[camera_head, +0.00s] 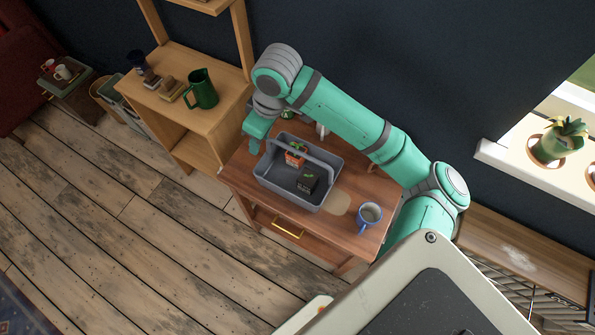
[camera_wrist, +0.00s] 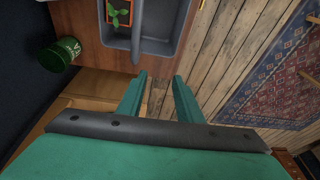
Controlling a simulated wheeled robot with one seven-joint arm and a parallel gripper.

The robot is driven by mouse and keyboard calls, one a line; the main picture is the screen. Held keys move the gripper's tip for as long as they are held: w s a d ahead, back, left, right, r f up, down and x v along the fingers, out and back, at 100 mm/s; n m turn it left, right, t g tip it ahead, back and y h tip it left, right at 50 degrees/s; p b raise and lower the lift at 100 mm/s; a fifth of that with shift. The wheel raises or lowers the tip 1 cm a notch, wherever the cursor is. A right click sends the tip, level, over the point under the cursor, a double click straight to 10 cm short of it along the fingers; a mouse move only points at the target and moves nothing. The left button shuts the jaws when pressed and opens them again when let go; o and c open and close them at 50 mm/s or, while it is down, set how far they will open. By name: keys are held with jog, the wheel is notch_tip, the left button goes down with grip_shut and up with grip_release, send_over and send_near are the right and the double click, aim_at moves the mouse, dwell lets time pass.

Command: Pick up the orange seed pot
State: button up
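The orange seed pot (camera_head: 294,158), with a small green seedling, sits inside a grey caddy (camera_head: 268,182) on the wooden side table. In the wrist view the orange pot (camera_wrist: 119,14) is at the top edge, partly cut off, inside the caddy (camera_wrist: 151,46). My gripper (camera_head: 252,139) is at the caddy's left side, outside its rim and apart from the pot. In the wrist view my gripper (camera_wrist: 158,84) has its two fingers spread with nothing between them.
A blue mug (camera_head: 368,215) stands to the right on the table. A green can (camera_wrist: 61,53) stands near the caddy. A wooden shelf with a green jug (camera_head: 202,89) is at left.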

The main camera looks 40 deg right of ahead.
jog(key=g+h, duration=0.2)
send_over(297, 153)
jog(key=shift+f+m, duration=0.1)
jog(key=shift+m, duration=0.2)
jog(key=f, duration=1)
jog(key=shift+d+f, duration=0.25)
jog(key=shift+d, duration=0.05)
grip_shut()
jog(key=shift+r, duration=0.1)
dwell(0.4)
